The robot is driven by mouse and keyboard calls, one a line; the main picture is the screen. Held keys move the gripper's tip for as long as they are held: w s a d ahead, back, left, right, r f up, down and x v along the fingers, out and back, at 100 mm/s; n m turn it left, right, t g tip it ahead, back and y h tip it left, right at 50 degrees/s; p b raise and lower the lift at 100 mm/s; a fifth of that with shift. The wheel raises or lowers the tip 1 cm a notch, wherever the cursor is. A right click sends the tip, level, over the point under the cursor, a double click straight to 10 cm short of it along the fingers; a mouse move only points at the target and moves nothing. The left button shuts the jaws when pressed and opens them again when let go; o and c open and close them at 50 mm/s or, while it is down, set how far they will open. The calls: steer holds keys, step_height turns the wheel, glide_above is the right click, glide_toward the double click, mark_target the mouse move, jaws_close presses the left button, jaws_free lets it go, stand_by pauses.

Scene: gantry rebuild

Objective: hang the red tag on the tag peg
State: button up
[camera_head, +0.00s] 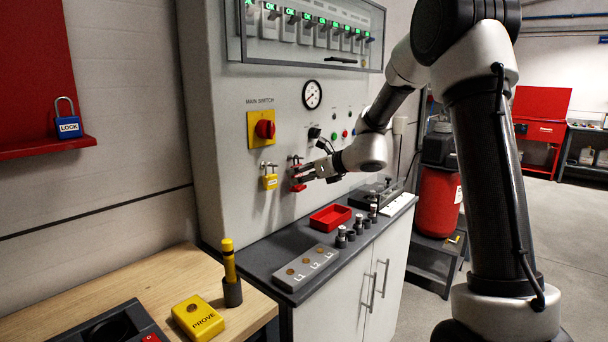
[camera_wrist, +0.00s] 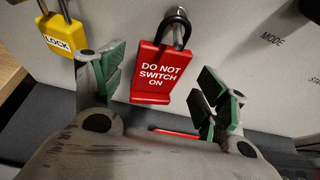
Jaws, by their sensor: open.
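The red tag (camera_wrist: 161,71), lettered "DO NOT SWITCH ON", hangs by its dark loop from a metal peg (camera_wrist: 178,35) on the grey panel. In the head view the tag (camera_head: 298,188) shows small, just below my gripper (camera_head: 303,173) and partly covered by it. In the wrist view my gripper (camera_wrist: 164,82) is open, with one green-padded finger on each side of the tag. Gaps show between both fingers and the tag.
A yellow padlock (camera_head: 270,182) hangs left of the tag, near my left finger in the wrist view. Below is a dark counter with a red tray (camera_head: 330,218), a grey L1-L3 block (camera_head: 306,268) and several small cylinders. A main switch (camera_head: 264,129) sits above.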

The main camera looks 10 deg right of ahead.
steer(key=v, duration=1.2)
steer(key=s+d+f+n+g+h, duration=0.1)
steer(key=s+f+n+g, duration=0.25)
steer(key=s+n, duration=0.35)
steer(key=s+d+f+n+g, duration=0.1)
steer(key=s+f+n+g, duration=0.1)
steer(key=s+f+n, duration=0.35)
steer(key=s+d+r+n+h, duration=0.2)
steer(key=s+n, duration=0.3)
steer(key=s, duration=0.2)
steer(key=s+d+r+n+h, duration=0.2)
steer(key=s+n, duration=0.4)
steer(key=s, duration=0.2)
steer(key=s+d+r+n+h, duration=0.2)
steer(key=s+n, duration=0.3)
steer(key=s, duration=0.2)
steer(key=shift+s+d+r+g+h, duration=0.2)
steer(key=shift+s+r+g+h, duration=0.05)
steer(key=shift+s+g+h, duration=0.15)
